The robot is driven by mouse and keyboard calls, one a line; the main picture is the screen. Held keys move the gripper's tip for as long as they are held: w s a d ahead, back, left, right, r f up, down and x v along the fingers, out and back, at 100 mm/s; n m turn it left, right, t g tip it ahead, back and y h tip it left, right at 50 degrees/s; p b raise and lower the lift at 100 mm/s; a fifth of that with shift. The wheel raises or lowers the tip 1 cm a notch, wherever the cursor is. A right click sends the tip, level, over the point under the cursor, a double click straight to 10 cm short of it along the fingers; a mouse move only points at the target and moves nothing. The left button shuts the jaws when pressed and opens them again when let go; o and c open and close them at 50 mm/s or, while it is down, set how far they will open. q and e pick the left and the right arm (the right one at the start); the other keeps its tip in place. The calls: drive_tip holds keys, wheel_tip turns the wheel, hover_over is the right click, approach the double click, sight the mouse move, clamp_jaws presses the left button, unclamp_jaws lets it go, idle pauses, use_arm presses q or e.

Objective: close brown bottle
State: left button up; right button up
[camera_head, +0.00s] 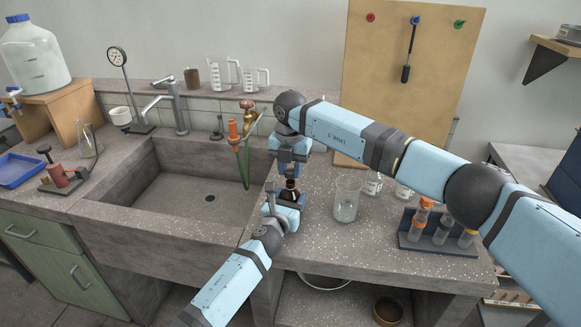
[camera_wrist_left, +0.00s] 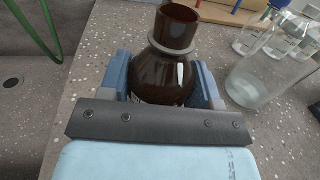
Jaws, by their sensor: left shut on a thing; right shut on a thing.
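The brown bottle (camera_head: 291,192) stands upright near the bench's front edge, right of the sink. It is large in the left wrist view (camera_wrist_left: 165,75), where its brown neck shows and no cap can be seen on it. My left gripper (camera_head: 290,206) is shut on the bottle's body, a finger on each side. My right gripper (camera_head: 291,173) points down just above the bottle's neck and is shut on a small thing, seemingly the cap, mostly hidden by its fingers. I cannot tell whether this touches the neck.
A glass beaker (camera_head: 347,199) stands close right of the bottle. A rack with orange-capped tubes (camera_head: 439,238) is further right under my right arm. The sink (camera_head: 205,195) with a green hose (camera_head: 243,165) lies to the left. Small jars (camera_head: 372,184) stand behind the beaker.

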sight(290, 198)
drive_tip(key=shift+f, duration=0.85)
drive_tip(key=shift+f, duration=0.55)
drive_tip(key=m, duration=0.5)
drive_tip(key=shift+m, duration=0.3)
drive_tip(key=m, duration=1)
drive_tip(key=shift+f+m, duration=0.1)
drive_tip(key=shift+m, duration=0.2)
drive_tip(key=m, duration=0.4)
